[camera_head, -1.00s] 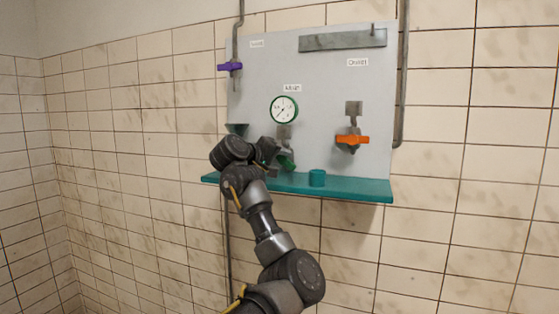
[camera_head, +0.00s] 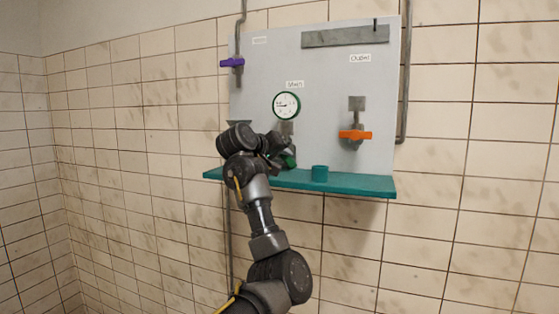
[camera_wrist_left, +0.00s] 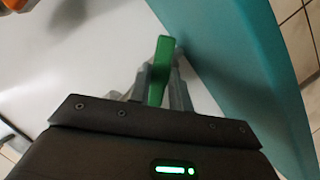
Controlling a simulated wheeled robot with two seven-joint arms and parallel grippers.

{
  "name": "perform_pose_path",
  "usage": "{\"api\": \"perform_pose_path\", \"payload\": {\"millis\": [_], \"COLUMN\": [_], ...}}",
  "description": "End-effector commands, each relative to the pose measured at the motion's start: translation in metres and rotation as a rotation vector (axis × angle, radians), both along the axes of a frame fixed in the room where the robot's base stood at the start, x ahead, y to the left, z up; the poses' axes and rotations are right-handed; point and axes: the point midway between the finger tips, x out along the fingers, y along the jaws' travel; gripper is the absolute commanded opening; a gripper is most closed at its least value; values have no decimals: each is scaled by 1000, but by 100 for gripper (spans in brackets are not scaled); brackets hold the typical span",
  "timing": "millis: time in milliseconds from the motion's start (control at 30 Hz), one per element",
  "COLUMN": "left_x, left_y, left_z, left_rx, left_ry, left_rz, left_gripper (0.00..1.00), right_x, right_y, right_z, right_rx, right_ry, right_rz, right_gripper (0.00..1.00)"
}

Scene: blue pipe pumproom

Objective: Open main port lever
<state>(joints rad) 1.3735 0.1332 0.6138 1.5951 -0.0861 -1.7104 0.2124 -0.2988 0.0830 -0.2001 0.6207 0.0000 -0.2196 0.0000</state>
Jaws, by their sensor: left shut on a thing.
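The main port lever is green and sits below the gauge, at the lower middle of the grey panel. In the head view only a small part of the green lever (camera_head: 290,161) shows past my left gripper (camera_head: 282,157). In the left wrist view the green lever (camera_wrist_left: 161,68) stands between the two grey fingers of my left gripper (camera_wrist_left: 158,92), which is shut on it. The lever's pivot is mostly hidden by the gripper. My right gripper is not in view.
A round gauge (camera_head: 287,105) is above the lever. An orange lever (camera_head: 355,135) is to the right and a purple lever (camera_head: 232,63) at the upper left.

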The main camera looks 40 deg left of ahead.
Motion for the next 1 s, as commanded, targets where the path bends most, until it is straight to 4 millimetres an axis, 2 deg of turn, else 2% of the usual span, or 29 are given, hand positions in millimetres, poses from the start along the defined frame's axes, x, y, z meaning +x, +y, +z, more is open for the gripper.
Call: {"api": "perform_pose_path", "payload": {"millis": [33,500,1000], "left_x": [0,2,2], "left_y": [0,-3,-4], "left_z": [-6,-4,-4], "left_rx": [41,434,644], "left_ry": [21,164,239], "left_rz": [0,-4,-5], "left_gripper": [0,0,0], "right_x": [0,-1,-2], "right_y": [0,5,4], "right_z": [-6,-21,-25], "right_rx": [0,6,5], "right_ry": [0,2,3], "right_rz": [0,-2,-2], "right_gripper": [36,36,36]}}
